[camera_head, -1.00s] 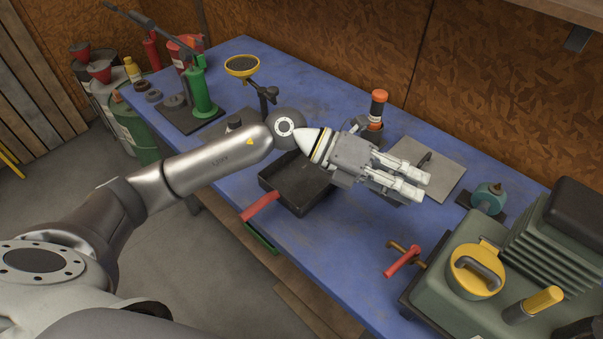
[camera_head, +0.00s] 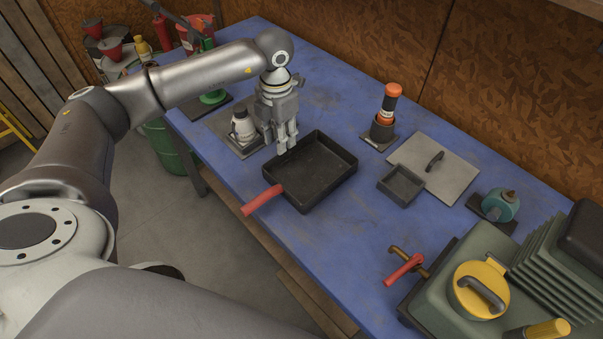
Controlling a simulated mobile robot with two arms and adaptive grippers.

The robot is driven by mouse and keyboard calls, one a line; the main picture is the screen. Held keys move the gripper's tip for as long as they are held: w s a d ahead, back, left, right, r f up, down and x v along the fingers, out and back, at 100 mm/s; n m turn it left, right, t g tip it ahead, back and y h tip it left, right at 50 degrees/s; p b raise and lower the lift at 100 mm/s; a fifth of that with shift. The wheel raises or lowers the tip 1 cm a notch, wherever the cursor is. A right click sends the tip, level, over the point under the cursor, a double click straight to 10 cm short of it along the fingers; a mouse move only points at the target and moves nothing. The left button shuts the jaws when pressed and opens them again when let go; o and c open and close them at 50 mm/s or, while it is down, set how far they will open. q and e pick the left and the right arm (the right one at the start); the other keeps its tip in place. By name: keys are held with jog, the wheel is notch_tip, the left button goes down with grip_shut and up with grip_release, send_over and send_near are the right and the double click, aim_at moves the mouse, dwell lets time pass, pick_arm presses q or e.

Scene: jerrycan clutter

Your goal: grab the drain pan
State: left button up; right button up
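The drain pan, taken to be the black rectangular pan (camera_head: 318,178) with a red handle, lies flat on the blue workbench. Its handle sticks out over the front edge of the bench. My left gripper (camera_head: 287,149) points down at the pan's far left rim, with its fingertips close to that rim. Whether the fingers touch the rim, and how far apart they are, I cannot tell. My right gripper is not in view.
A white bottle (camera_head: 242,125) stands close left of my gripper. A green generator-like machine (camera_head: 440,300) fills the right front.

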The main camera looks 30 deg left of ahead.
aim_at(293, 180)
pick_arm(q)
notch_tip(293, 180, down, 5)
jog(key=shift+s+r+p, duration=0.1)
jog(key=shift+s+p, duration=0.05)
jog(key=shift+p, duration=0.65)
jog(key=shift+f, duration=0.45)
jog(key=shift+c, duration=0.4)
grip_shut()
